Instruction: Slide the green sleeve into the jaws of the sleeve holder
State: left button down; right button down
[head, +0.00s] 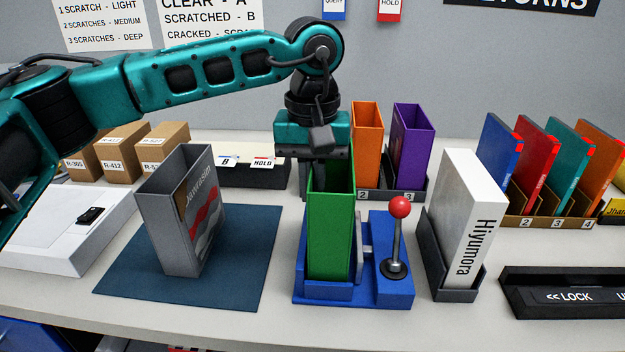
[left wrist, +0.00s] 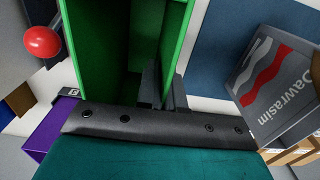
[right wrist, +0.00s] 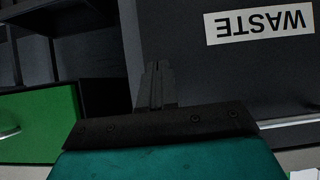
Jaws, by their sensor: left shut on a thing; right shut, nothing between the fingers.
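The green sleeve (head: 330,235), an open-topped box, stands about upright in the blue sleeve holder (head: 355,300). Its lower end is behind the holder's low front lip. A grey jaw plate (head: 360,245) stands close to its right side, and a red-knobbed lever (head: 399,207) rises further right. My left gripper is over the sleeve's top back edge; in the left wrist view its fingers (left wrist: 164,88) are shut on one wall of the sleeve (left wrist: 100,45). The fingertips are hidden in the head view. My right gripper (right wrist: 157,85) is shut and empty, away from the table.
A grey sleeve with a Dawrasim case (head: 200,215) stands on a blue mat (head: 245,270) at left. A white Hiyumora case (head: 470,215) stands in a grey holder at right. Orange (head: 367,125) and purple sleeves (head: 410,140) stand behind. My right gripper faces a WASTE label (right wrist: 260,22).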

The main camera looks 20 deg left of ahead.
pick_arm(q)
jog(key=shift+f+b, duration=0.55)
jog(key=shift+f, duration=0.4)
jog(key=c, duration=0.8)
grip_release()
jog(key=shift+r, duration=0.1)
jog(key=shift+r+p, duration=2.85)
jog(key=shift+r, duration=1.15)
jog(key=shift+f, duration=0.1)
